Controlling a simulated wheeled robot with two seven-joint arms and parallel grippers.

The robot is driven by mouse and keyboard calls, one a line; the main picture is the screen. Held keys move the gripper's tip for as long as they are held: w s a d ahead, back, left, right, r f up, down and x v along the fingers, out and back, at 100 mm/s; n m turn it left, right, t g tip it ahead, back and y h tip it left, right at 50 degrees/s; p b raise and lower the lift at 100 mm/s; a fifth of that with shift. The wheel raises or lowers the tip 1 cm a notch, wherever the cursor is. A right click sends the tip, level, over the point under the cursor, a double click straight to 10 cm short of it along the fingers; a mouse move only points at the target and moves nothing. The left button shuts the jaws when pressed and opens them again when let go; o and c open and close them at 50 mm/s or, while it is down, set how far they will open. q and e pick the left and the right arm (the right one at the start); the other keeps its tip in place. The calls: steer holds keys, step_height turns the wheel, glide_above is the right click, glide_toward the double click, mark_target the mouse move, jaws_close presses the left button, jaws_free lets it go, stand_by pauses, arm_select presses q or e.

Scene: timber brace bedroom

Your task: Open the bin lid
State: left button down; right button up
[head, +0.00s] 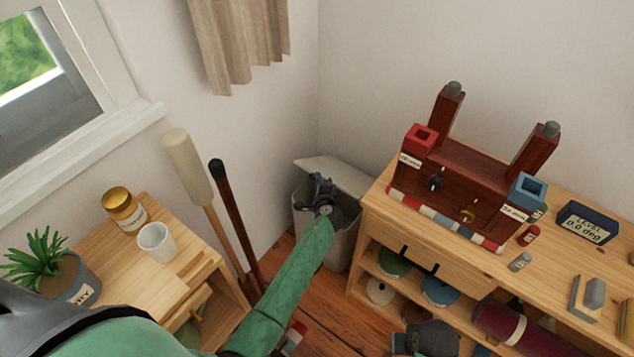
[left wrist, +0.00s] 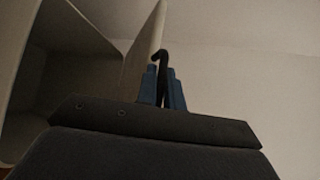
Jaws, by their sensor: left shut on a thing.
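The pale grey bin (head: 341,248) stands on the floor in the corner, between the nightstand and the workbench. Its flat lid (head: 345,172) is tilted up at the back; my gripper covers part of the bin's mouth. My left gripper (head: 320,184) is at the lid's left part, above the bin. In the left wrist view its blue fingertips (left wrist: 164,88) are shut on a dark hooked piece (left wrist: 164,60), which looks like the lid's handle, beside the raised lid (left wrist: 143,55). What appears to be my right gripper (head: 425,340) is at the bottom edge, its fingers unclear.
The wooden workbench (head: 400,212) close to the bin's right carries a dark red wooden stand (head: 458,185). A mallet (head: 188,165) and a dark-handled tool (head: 236,215) lean at the left. The nightstand (head: 190,264) holds a plant, jar and cup.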

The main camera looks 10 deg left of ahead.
arm_select(q)
steer(key=shift+w+d+r, duration=0.1)
arm_select(e)
steer(key=shift+f, duration=0.3)
arm_select(q)
steer(key=c, duration=1.5)
jaws_free()
